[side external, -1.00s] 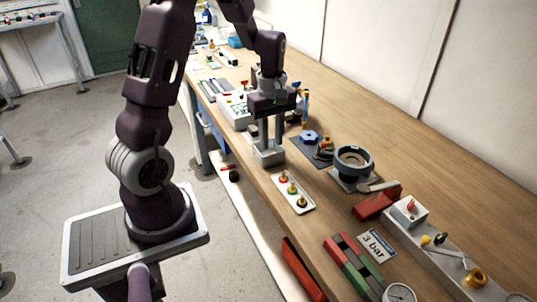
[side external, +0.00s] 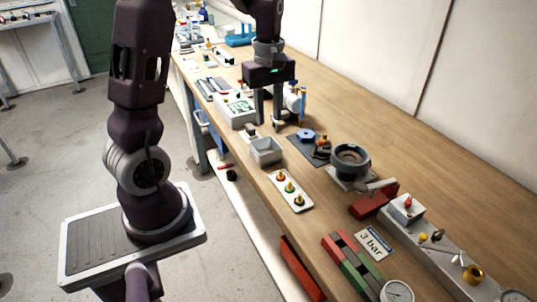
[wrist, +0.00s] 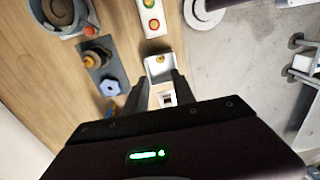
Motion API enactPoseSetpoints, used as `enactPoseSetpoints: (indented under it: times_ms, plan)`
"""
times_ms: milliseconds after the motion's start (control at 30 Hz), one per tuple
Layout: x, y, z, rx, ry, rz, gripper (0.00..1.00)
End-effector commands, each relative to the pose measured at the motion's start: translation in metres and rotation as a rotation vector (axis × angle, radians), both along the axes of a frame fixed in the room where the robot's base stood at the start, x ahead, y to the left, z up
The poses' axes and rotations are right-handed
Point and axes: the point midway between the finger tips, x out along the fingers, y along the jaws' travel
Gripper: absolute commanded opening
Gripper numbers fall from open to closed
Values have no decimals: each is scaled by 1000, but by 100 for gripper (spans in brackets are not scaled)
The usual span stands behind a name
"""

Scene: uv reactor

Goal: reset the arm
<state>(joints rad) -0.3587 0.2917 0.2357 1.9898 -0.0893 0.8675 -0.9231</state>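My gripper (side external: 269,122) hangs fingers-down above the bench, just behind a small grey open bin (side external: 265,152) in the side view. Its two fingers are apart, with nothing visible between them. In the wrist view my gripper (wrist: 160,84) also shows spread fingers. The grey bin (wrist: 158,68) lies beyond the fingertips there. A small white-framed item (wrist: 167,99) shows through the gap between the fingers; I cannot tell what it is.
A white tray with coloured knobs (side external: 290,190), a dark mat with a blue hexagonal part (side external: 306,135), a round dark vessel (side external: 350,160) and a white box (side external: 236,112) stand nearby. Bare bench (side external: 420,165) lies to the right.

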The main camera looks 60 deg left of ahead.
Motion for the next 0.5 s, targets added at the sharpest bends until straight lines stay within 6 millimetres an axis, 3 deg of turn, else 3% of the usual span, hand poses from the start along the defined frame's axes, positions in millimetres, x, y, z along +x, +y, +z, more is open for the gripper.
enactPoseSetpoints:
  times_ms: [67,167,300,400,500]
  plan:
    - [-3,-15,14,5,-32,-85,31]
    - [-21,-62,54,36,-130,-377,31]
    - [-79,-132,94,147,-271,-915,31]
    - [-119,-160,101,250,-337,-1226,31]
    - [-145,-173,100,335,-371,-1427,31]
